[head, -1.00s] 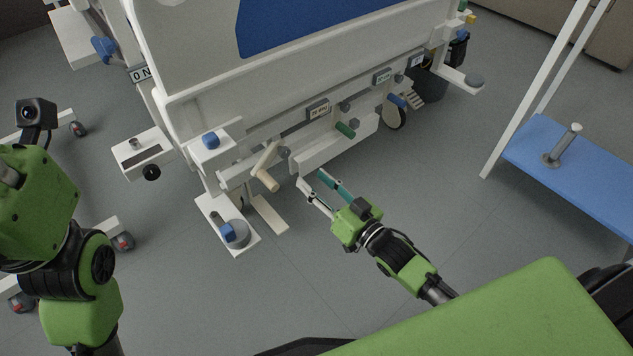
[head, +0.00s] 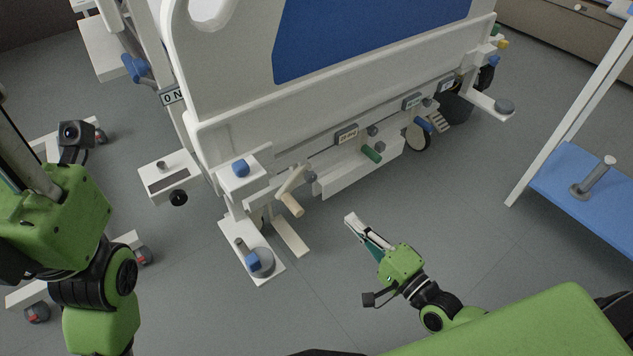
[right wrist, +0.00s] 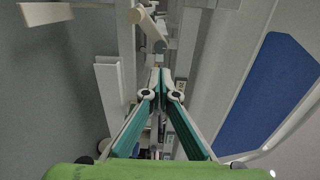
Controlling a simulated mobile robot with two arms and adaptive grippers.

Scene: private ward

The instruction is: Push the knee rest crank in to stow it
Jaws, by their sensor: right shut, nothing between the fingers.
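Several fold-out cranks stand along the bed's lower side. The nearest has a beige handle (head: 291,204) and points outward; it also shows at the top of the right wrist view (right wrist: 150,28). The small labels are too blurred to tell which is the knee rest crank. My right gripper (head: 351,219) is shut and empty, right of the beige handle and apart from it. It also shows in the right wrist view (right wrist: 161,84). My left gripper's fingers cannot be made out at the left edge.
The bed's white side panel (head: 350,85) rises above the cranks. A caster foot with a blue pedal (head: 253,262) stands below the beige handle. A blue-shelved trolley (head: 560,180) stands at the right. The floor around my right gripper is clear.

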